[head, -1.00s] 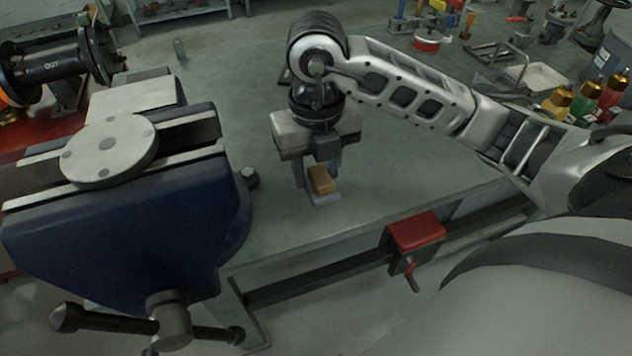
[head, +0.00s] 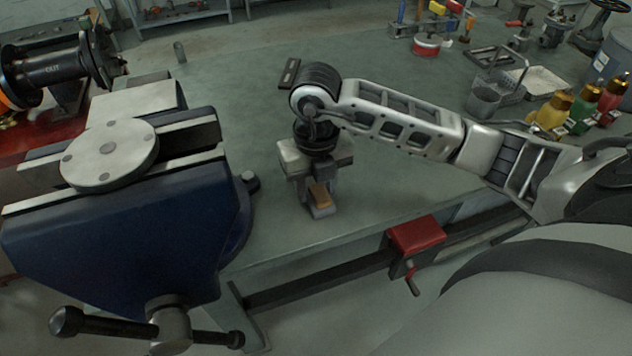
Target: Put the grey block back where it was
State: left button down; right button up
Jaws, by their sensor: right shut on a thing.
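The grey block (head: 322,211), with a tan face on it, is low at the middle of the bench, close to its front edge. My right gripper (head: 318,193) points down over it and is shut on it, one finger on each side. The fingers hide part of the block. I cannot tell whether the block still touches the bench. My left gripper is not in view.
A blue vise (head: 120,235) with a pale round disc (head: 108,153) stands at the left. A dark slotted piece (head: 288,72) lies behind my right wrist. A red-topped clamp (head: 416,234) is on the front rail. Bottles (head: 583,112) stand at right. The bench middle is clear.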

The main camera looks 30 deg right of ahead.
jog(key=o, duration=1)
notch_tip(320, 180, up, 12)
jog(key=shift+r+p, duration=0.15)
jog(key=shift+p, duration=0.5)
